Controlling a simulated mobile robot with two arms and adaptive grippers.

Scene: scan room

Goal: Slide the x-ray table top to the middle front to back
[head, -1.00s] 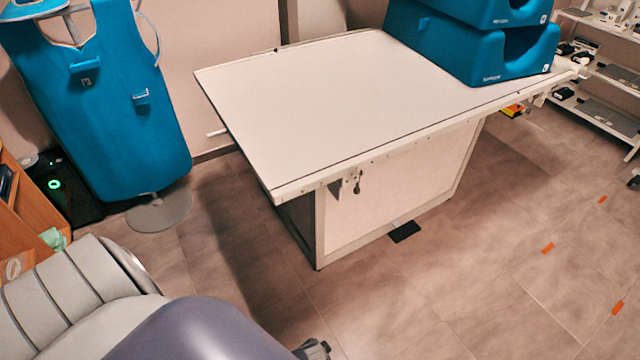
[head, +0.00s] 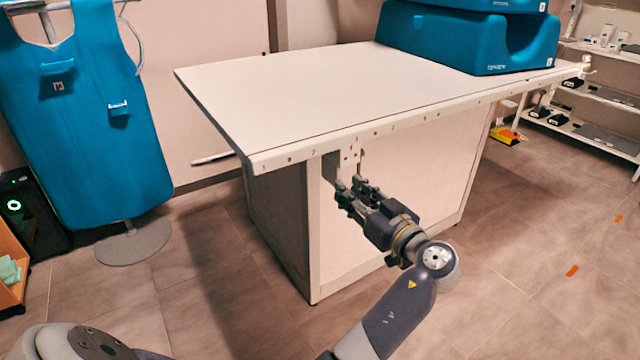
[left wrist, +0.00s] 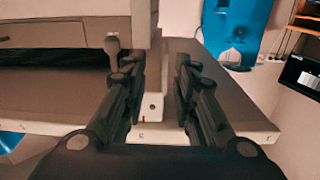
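The x-ray table top (head: 300,90) is a pale flat slab with a numbered rail along its near edge (head: 400,122), on a boxy white base (head: 400,205). A small bracket (head: 350,155) hangs under the rail near the left end. My left gripper (head: 352,187) is just below the bracket. In the left wrist view, its fingers (left wrist: 155,65) are apart with nothing held, and the bracket plate (left wrist: 151,106) shows between them. A grey lever knob (left wrist: 112,48) stands beside the left-hand fingertip, not between the fingers. Whether they touch is unclear. My right gripper is out of view.
Blue positioning cushions (head: 470,38) rest on the far right of the table top. A blue apron on a stand (head: 90,130) is at left. White shelves (head: 600,95) stand at right.

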